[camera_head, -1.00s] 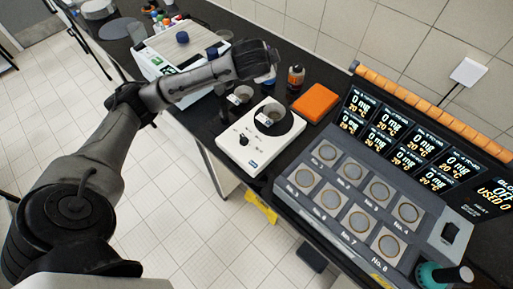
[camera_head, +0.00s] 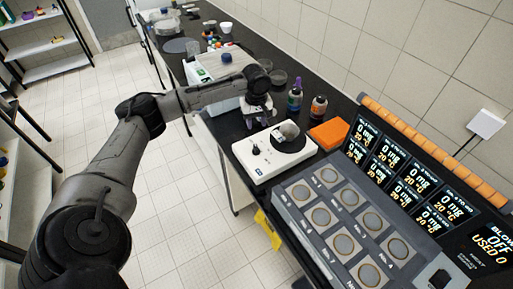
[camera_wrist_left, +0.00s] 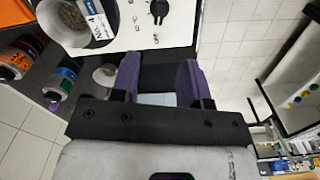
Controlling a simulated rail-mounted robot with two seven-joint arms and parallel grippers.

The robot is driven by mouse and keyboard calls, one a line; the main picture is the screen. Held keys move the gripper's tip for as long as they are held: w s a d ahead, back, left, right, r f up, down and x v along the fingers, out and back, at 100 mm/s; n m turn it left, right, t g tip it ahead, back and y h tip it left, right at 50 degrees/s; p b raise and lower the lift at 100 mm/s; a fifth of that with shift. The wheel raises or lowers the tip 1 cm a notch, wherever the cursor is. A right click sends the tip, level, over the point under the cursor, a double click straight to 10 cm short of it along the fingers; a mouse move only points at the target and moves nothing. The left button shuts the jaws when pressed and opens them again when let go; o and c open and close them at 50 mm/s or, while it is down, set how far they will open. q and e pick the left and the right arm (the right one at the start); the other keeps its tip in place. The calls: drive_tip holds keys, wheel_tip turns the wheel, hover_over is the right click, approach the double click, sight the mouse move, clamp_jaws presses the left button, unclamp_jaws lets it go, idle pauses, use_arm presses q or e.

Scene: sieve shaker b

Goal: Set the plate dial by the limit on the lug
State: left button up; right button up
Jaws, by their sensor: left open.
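A white plate unit (camera_head: 270,168) with a dark round top stands on the black bench. Its black dial (camera_head: 256,150) is on the front panel, and the dial also shows in the left wrist view (camera_wrist_left: 159,8). A pale open vessel (camera_head: 289,132) sits on the round top. My left gripper (camera_head: 258,110) is behind the plate unit, apart from the dial. In the wrist view its purple fingers (camera_wrist_left: 158,82) are apart and empty.
A block with several round numbered pads (camera_head: 340,230) and a display panel (camera_head: 415,180) stand at right. Another white device (camera_head: 215,70) is farther back.

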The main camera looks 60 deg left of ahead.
sight(256, 147)
use_arm(q)
wheel_tip(256, 147, down, 14)
drive_tip(key=shift+r+b, duration=0.15)
drive_tip(key=shift+b, duration=0.35)
idle(0.3)
clamp_jaws()
